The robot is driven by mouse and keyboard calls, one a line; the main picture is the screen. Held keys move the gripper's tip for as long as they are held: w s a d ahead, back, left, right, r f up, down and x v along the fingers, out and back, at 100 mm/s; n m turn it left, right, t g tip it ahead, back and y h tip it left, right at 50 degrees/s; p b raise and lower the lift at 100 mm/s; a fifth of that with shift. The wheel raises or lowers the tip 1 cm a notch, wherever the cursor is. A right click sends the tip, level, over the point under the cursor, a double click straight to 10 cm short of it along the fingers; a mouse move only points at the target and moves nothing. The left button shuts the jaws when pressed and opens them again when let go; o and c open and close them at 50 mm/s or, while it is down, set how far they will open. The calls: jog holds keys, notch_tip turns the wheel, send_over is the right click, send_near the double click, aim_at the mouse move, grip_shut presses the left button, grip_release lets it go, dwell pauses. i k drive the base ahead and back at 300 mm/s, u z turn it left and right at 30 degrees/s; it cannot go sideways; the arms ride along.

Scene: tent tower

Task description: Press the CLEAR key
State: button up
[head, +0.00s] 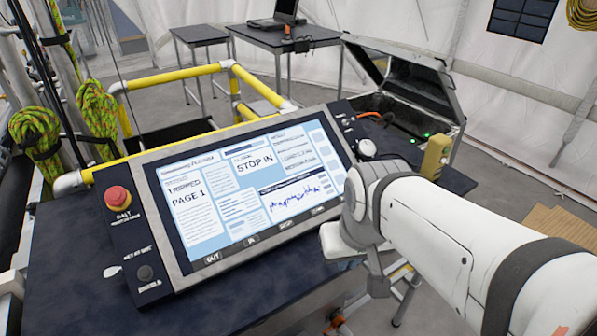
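A tilted control panel (163,262) with a large lit screen (222,203) stands on a dark bench. The screen shows "TRIPPED", "PAGE 1", "STOP IN" and a blue trace. A row of dark keys runs along its lower edge, including an OUT key (212,258) and an IN key (251,241). The labels farther right are too small to read surely, and I cannot tell which key is CLEAR. My white arm reaches in from the lower right and covers the panel's lower right corner. My gripper (378,284) is mostly hidden behind the wrist; its fingers cannot be made out.
An open black case (405,90) and a yellow handheld device (435,156) stand behind my arm. Yellow rails (172,78) and green ropes (97,112) are at left.

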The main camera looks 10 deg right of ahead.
aim_at(316, 210)
jog(key=z, duration=0.15)
jog(key=k, duration=1.25)
jog(key=u, duration=0.7)
jog(key=i, duration=1)
jog(key=u, duration=0.05)
